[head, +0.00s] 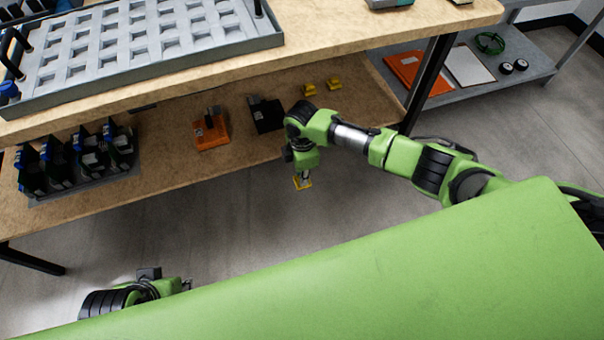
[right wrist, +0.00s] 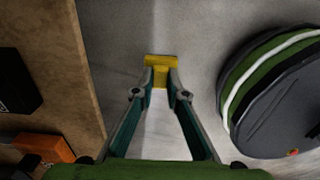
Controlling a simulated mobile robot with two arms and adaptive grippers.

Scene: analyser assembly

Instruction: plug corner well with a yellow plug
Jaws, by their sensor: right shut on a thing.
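My right gripper (head: 304,178) is shut on a yellow plug (head: 302,184) and holds it over the floor, just in front of the lower shelf. In the right wrist view the fingertips (right wrist: 160,78) close on the stem of this plug (right wrist: 161,62), with its flat, wider end facing away. Two more yellow plugs (head: 309,89) (head: 334,83) stand on the lower shelf behind the right arm. A grey tray (head: 150,80) with rows of square wells lies on the upper bench top. My left gripper (head: 184,285) is at the bottom left, small and partly hidden.
On the lower shelf (head: 165,165) are an orange block (head: 211,132), a black block (head: 266,114) and a rack (head: 85,178) of black and blue parts. The bench top's front edge (head: 330,62) overhangs this shelf. A grey side shelf (head: 500,75) stands at the right.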

